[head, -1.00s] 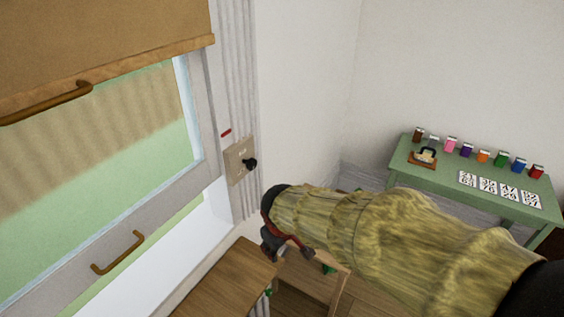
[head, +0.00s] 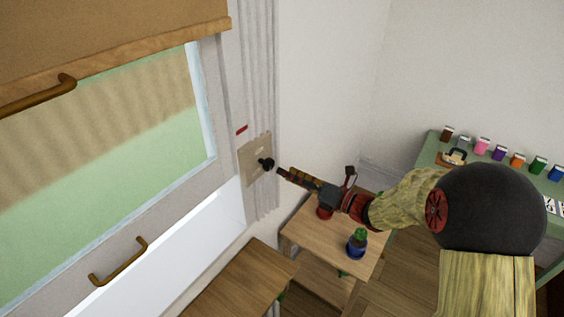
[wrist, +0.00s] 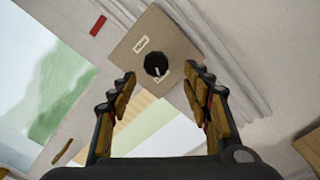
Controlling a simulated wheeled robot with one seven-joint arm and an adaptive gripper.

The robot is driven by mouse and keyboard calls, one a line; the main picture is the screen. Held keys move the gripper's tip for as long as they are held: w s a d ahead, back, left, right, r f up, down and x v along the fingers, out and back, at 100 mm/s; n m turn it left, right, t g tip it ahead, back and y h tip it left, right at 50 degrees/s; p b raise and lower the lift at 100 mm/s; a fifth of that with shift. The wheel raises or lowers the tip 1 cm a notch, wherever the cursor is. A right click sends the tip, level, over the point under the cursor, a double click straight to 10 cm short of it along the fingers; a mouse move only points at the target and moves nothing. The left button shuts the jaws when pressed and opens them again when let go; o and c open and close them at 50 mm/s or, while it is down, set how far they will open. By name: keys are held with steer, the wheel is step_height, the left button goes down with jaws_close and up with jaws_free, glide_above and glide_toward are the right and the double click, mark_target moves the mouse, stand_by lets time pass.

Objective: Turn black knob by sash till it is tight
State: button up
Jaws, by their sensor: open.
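The black knob (head: 265,164) sticks out from a beige plate (head: 249,158) on the window's side casing. In the wrist view the knob (wrist: 156,65) is seen face on, with a pale pointer mark on it. Two small labels show on the plate (wrist: 136,58), one above and one below the knob. The sash (head: 188,183) is the white window frame left of the plate. My gripper (head: 283,173) points at the knob, a short way to its right. In the wrist view its fingers (wrist: 165,80) are spread, with the knob ahead between the tips, not visibly touched.
A red strip (head: 242,130) is above the plate. A small wooden table (head: 310,232) with a potted cactus (head: 358,243) stands below my arm. A wooden top (head: 240,285) lies under the window.

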mark_target(271, 165)
steer(key=shift+n, duration=0.5)
steer(key=x, duration=0.8)
steer(key=shift+s+r+b, duration=0.1)
steer(key=shift+r+b, duration=0.2)
steer(key=shift+b, duration=0.1)
steer(key=shift+c, duration=0.7)
steer(key=c, duration=1)
